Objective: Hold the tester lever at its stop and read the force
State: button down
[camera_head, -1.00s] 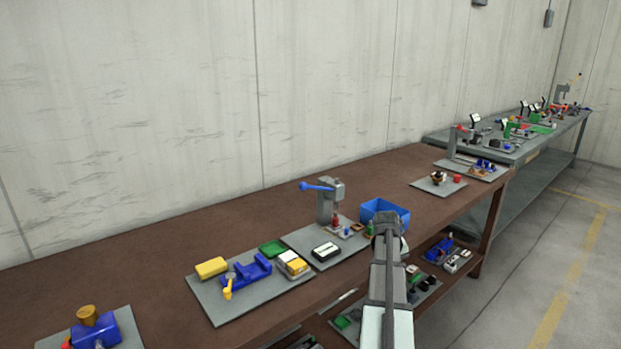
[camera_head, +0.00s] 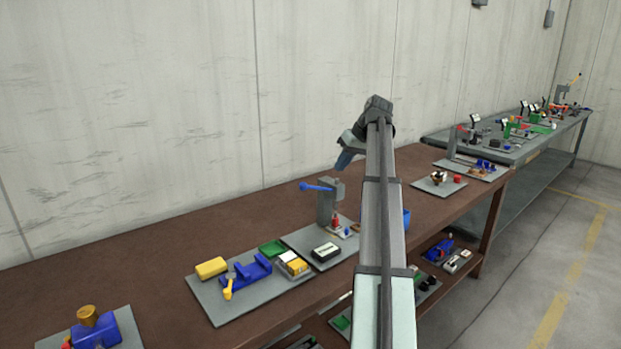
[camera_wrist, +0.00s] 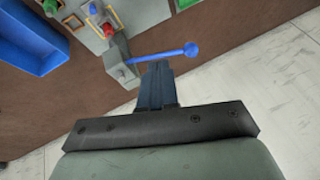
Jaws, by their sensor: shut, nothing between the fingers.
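The tester is a grey post (camera_head: 326,206) on a grey board, with a blue lever (camera_head: 316,187) reaching out to the left from its top. In the wrist view the grey head (camera_wrist: 121,62) and the blue lever (camera_wrist: 162,55) with its round knob (camera_wrist: 190,49) lie just past my fingertips. My gripper (camera_head: 343,161) is shut and empty, pointing down above the tester. It also shows in the wrist view (camera_wrist: 158,66), and I see a gap to the lever in the head view. A small black-and-white display (camera_head: 326,252) lies on the board; its reading is too small to tell.
A blue bin (camera_head: 406,217) beside the tester is mostly hidden by my arm; it also shows in the wrist view (camera_wrist: 35,38). A board with a blue vise-like part (camera_head: 248,272) and a yellow block (camera_head: 211,267) lies left. The wall is close behind the table.

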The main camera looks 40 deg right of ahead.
aim_at(305, 184)
notch_tip(305, 184, up, 6)
jog(key=w+a+n+y, duration=0.1)
jog(key=a, duration=0.1)
jog(key=shift+w, duration=0.15)
jog(key=shift+f, duration=0.1)
jog(key=x, duration=1.4)
jog(key=shift+w, duration=0.2)
